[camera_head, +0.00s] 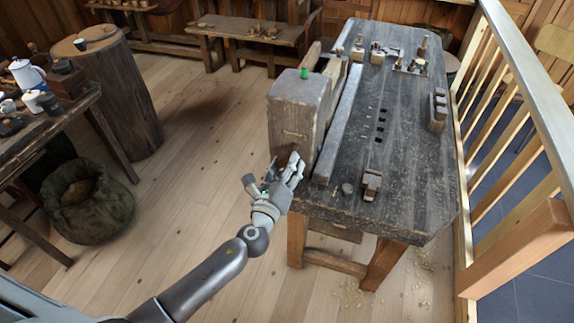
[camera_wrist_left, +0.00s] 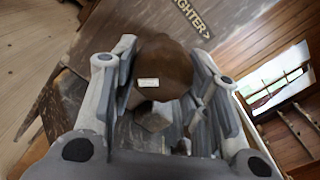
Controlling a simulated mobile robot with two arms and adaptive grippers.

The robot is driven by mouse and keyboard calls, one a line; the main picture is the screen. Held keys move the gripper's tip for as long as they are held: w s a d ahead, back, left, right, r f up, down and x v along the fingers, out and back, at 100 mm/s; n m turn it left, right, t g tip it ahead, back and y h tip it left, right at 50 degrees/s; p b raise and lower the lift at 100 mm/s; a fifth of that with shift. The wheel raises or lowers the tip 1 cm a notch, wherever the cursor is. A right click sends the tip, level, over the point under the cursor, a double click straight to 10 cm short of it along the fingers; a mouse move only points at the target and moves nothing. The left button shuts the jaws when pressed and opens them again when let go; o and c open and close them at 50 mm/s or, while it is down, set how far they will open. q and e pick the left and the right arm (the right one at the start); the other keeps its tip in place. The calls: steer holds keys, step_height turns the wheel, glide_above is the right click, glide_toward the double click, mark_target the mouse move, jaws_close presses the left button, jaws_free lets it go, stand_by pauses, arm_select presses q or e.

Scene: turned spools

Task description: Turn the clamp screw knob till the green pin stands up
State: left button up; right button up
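The green pin (camera_head: 304,73) is small and sits on top of the vise's big wooden block (camera_head: 297,110) at the bench's left end. My left gripper (camera_head: 276,176) is at the near lower face of that block. In the left wrist view, a round brown knob (camera_wrist_left: 165,68) with a small white mark lies between the two fingers of this gripper (camera_wrist_left: 164,62). The fingers stand wide, close to both sides of the knob; whether they press on it is unclear. In the head view the knob is hidden by the hand. My right gripper is out of view.
Wood lettering ending in "GHTER" with an arrow (camera_wrist_left: 193,18) shows beyond the knob. The bench top (camera_head: 400,160) holds several small wooden pieces. A railing (camera_head: 520,80) stands at the right. A stump (camera_head: 115,90) and sack (camera_head: 92,205) are at the left; the floor between is clear.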

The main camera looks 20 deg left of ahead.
arm_select(q)
steer(key=o, duration=0.4)
steer(key=shift+s+a, duration=0.1)
steer(key=shift+s, duration=0.15)
steer(key=s, duration=1.2)
steer(key=shift+a, duration=0.2)
